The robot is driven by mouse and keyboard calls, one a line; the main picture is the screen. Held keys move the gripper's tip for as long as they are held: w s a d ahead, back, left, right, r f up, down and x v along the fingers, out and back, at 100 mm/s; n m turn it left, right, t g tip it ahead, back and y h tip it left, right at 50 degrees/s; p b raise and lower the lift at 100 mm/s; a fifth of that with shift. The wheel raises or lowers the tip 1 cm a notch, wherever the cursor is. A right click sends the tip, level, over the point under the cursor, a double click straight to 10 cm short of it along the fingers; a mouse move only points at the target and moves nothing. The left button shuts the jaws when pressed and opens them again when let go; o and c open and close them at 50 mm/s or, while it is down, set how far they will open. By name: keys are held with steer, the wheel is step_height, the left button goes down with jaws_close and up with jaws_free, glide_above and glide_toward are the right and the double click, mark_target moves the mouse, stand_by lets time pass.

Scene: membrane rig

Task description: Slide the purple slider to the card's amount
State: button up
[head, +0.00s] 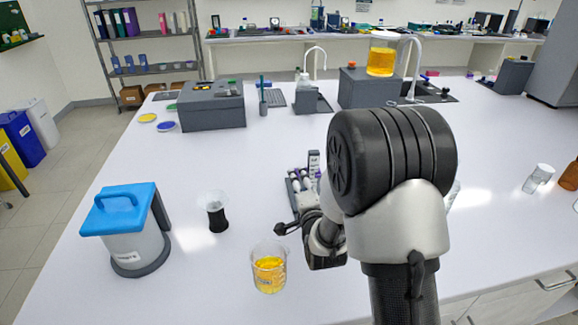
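A low dark panel or rack (291,200) with several pale pieces lies on the bench left of my arm. A small purple patch (318,175) shows at its right edge. I cannot tell whether this patch is the purple slider. A small upright dark-and-white marked piece (314,162) stands at the panel's back; I cannot tell whether it is the card, and no amount can be read. My arm hides the panel's right part. My gripper (287,229) seems to be at the panel's front, small and partly hidden by my arm; its fingers cannot be made out.
A beaker of yellow liquid (269,274) stands close in front. A black-and-clear funnel-like piece (216,213) and a blue-lidded container (128,230) stand left. A grey box (211,108) and a yellow-filled jar (382,54) on a grey block are farther back.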

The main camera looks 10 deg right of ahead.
steer(key=w, duration=0.2)
steer(key=w+f+m+t+b, duration=0.1)
steer(key=w, duration=0.2)
steer(key=w+f+m, duration=0.1)
steer(key=w, duration=0.1)
steer(key=shift+w+f+t+b, duration=0.15)
steer(key=shift+w+t+b, duration=0.15)
steer(key=shift+c, duration=0.6)
jaws_close()
